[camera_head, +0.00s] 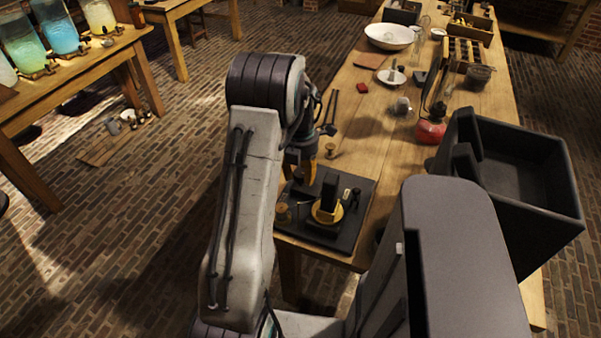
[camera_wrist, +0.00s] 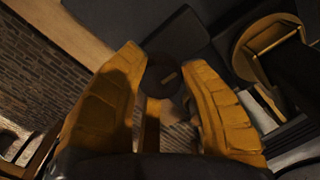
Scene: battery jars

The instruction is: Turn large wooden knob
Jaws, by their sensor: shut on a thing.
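My gripper (camera_head: 306,160) reaches down at the back left part of a black board (camera_head: 350,236) on the near end of the table. In the head view, my arm and fingers cover much of this spot. Another small wooden knob (camera_head: 283,212) shows at the board's left side.
A yellow ring with an upright black block (camera_head: 328,203) stands on the board to the right; the ring also shows in the wrist view (camera_wrist: 244,62). A small wooden piece (camera_head: 330,151) and dark tools (camera_head: 329,118) lie behind. A red flask (camera_head: 431,131) stands farther right.

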